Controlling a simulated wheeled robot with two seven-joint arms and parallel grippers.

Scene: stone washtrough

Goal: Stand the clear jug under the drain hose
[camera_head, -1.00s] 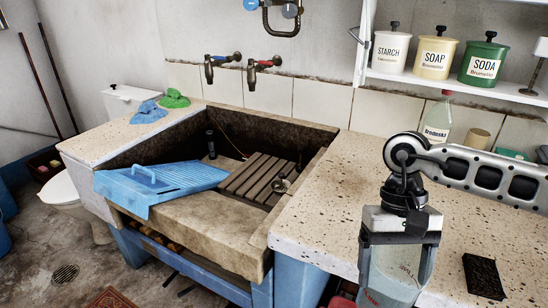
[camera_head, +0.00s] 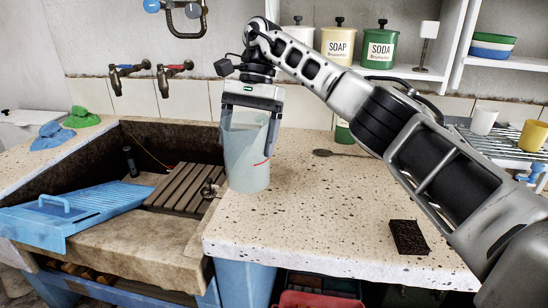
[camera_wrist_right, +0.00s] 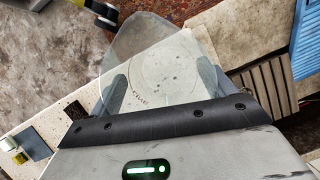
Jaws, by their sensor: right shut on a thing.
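The clear jug (camera_head: 247,158) is upright in my right gripper (camera_head: 249,112), which is shut on it near its rim. In the head view the jug overlaps the left edge of the speckled counter, beside the trough. I cannot tell whether its base touches the counter. In the wrist view I look down through the jug (camera_wrist_right: 163,62) between the fingers of my right gripper (camera_wrist_right: 162,88). My left gripper is not in view.
The stone trough (camera_head: 140,234) holds a slatted rack (camera_head: 183,188) and a blue washboard (camera_head: 70,218). A dark block (camera_head: 408,238) and a spoon (camera_head: 340,153) lie on the counter (camera_head: 320,215), which is largely clear between them. Canisters stand on the shelf behind my right arm.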

